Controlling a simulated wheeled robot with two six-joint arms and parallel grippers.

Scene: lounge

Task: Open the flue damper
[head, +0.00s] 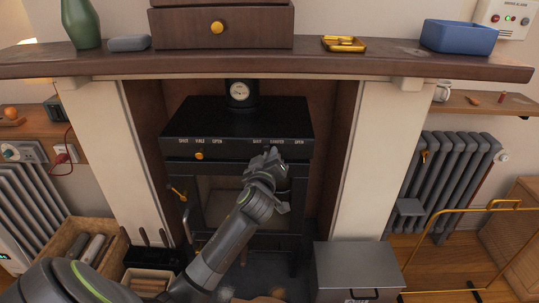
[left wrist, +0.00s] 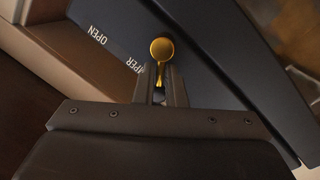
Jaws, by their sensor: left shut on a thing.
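The black stove (head: 240,118) stands in the fireplace. Its upper front strip carries two rows of white labels; the right row appears to read shut, damper, open. My left gripper (head: 272,153) reaches that strip under the right row and hides the control there in the head view. In the left wrist view, the gripper (left wrist: 160,80) is shut on a brass damper knob (left wrist: 161,48), whose round end shows between the fingertips. The knob is beside the end of the damper word, apart from the "OPEN" label (left wrist: 83,33). My right gripper is out of view.
A second brass knob (head: 199,155) sits under the left label row. A wooden mantel (head: 350,65) overhangs the stove.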

